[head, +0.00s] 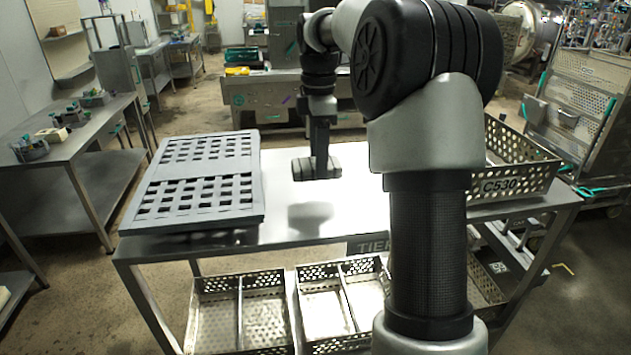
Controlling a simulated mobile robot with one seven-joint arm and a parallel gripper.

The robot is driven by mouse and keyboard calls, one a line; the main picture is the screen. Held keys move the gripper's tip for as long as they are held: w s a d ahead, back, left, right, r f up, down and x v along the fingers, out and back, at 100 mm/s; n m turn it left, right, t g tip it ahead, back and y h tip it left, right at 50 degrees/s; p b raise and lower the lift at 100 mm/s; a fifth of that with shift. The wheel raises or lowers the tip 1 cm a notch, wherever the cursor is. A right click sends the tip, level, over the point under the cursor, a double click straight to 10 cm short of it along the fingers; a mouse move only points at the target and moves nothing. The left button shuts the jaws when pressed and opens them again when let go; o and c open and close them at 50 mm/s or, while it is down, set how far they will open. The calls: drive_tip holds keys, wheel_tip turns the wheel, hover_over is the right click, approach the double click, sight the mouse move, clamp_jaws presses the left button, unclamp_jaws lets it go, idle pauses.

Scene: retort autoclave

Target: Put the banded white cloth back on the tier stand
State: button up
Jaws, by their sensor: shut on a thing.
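My gripper (322,168) hangs straight down over the middle of the tier stand (290,228), a metal table with a partly hidden "TIER" label on its front edge. It is shut on a small rolled piece with dark bands, the banded white cloth (302,169), which looks grey in the shade. The cloth lies level across the fingers. It is held above the bright top, with a shadow below it and apart from it. My arm hides part of the stand's right side.
A grey slotted grid panel (198,180) covers the stand's left part. A perforated basket marked C530 (512,186) stands at the right. Perforated trays (240,282) sit on the lower shelf. The top between panel and arm is clear. A side bench (70,135) stands left.

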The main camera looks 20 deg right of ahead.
drive_tip(key=shift+f, duration=3.1)
drive_tip(key=shift+f, duration=0.15)
drive_tip(key=o, duration=0.9)
drive_tip(key=shift+o, duration=0.2)
